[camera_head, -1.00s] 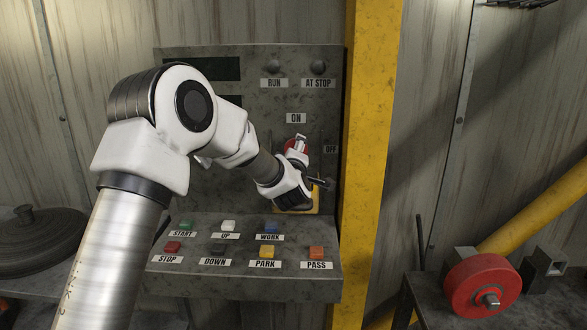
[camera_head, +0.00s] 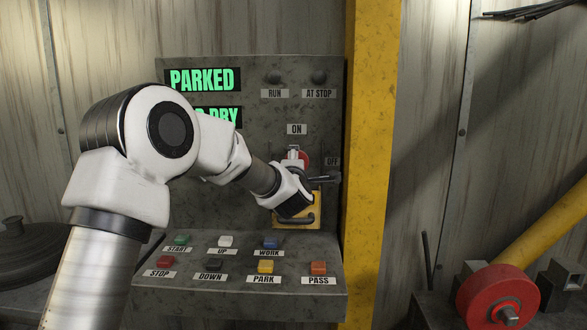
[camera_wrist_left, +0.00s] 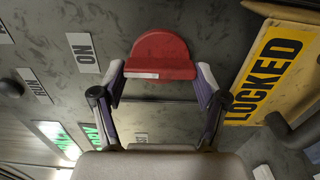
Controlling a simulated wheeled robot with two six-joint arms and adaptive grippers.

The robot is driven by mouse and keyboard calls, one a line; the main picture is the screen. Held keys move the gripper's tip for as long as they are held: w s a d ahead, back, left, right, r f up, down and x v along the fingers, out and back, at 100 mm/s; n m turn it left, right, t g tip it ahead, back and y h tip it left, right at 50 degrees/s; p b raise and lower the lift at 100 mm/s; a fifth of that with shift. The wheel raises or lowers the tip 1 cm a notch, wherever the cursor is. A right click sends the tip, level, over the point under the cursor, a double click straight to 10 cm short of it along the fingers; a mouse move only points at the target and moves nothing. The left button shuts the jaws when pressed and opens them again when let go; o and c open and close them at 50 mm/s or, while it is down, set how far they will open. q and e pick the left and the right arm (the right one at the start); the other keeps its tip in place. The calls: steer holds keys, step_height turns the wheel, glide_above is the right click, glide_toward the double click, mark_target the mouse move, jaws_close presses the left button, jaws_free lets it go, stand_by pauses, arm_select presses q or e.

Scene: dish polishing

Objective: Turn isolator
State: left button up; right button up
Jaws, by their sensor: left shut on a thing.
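The isolator's red knob (camera_head: 304,157) is on the upright control panel, below the ON label (camera_head: 296,129) and left of the OFF label (camera_head: 332,161). My left gripper (camera_head: 293,155) is shut on the knob and partly hides it in the head view. In the left wrist view the red knob (camera_wrist_left: 160,54) sits between the two fingers of my gripper (camera_wrist_left: 160,70), with a pale mark on its near edge. A yellow LOCKED plate (camera_wrist_left: 268,68) is to its right there; its yellow surface (camera_head: 297,222) shows below my gripper in the head view. My right gripper is out of view.
Two displays (camera_head: 202,80) glow green; the upper reads PARKED, the lower is partly hidden by my arm. Labelled buttons (camera_head: 266,267) line the sloped console below. A yellow post (camera_head: 369,160) stands right of the panel. A red wheel (camera_head: 497,296) is at lower right.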

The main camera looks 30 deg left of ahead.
arm_select(q)
steer(key=shift+r, duration=0.2)
steer(key=o, duration=1)
steer(key=shift+c, duration=0.2)
steer(key=shift+o, duration=1)
steer(key=shift+w+f, duration=0.15)
steer(key=v, duration=1.2)
